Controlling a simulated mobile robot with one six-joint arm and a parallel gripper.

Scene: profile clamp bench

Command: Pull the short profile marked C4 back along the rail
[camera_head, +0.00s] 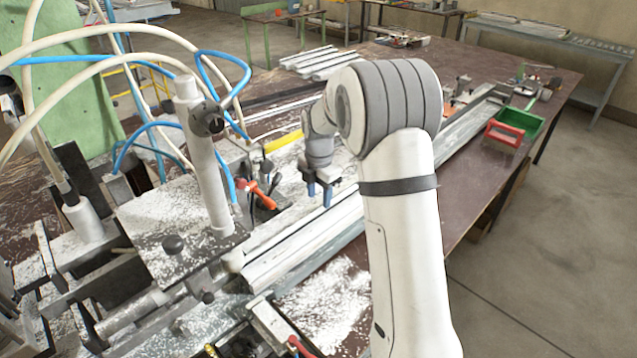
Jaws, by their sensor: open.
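My gripper (319,193) points down with its two blue-tipped fingers apart, and nothing shows between them. It is over the pale profile lengths (295,243) that lie along the bench beside the clamp. I cannot tell its exact height above them. No C4 mark can be read, so I cannot tell which length is the short profile. A long grey rail (462,140) runs away toward the far right. My arm hides the middle of the rail and part of the profiles.
The clamp machine (175,215) with white and blue hoses stands at left, close to the gripper. A green bin (527,122) with a red piece (504,133) sits right of the rail. Pale shavings cover the near bench.

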